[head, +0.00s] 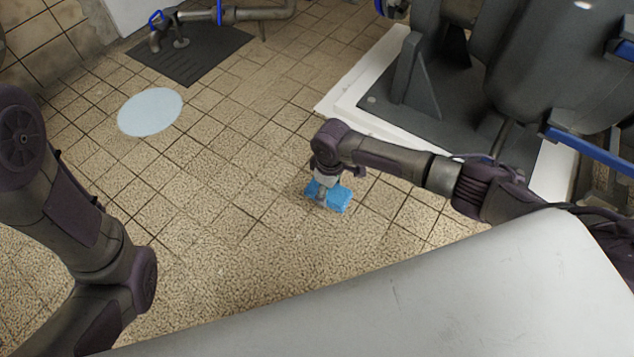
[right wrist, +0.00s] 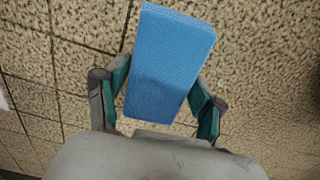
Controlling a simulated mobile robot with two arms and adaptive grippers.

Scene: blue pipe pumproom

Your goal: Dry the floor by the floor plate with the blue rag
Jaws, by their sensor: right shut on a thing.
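The blue rag (head: 340,197) is a folded, block-like cloth held just above or on the tiled floor; I cannot tell which. My right gripper (head: 325,188) points down and is shut on it. In the right wrist view the rag (right wrist: 172,60) sits between the two fingers of the gripper (right wrist: 158,103). A pale blue, round wet patch (head: 150,111) lies on the floor at upper left, well apart from the rag. The dark floor plate (head: 195,58) lies just beyond the patch. My left arm is at the left, but its gripper is out of view.
A pipe with a blue valve handle (head: 220,14) runs over the floor plate. A grey machine on a white-edged plinth (head: 352,95) stands at upper right, with a blue rail. The tiles between rag and patch are clear.

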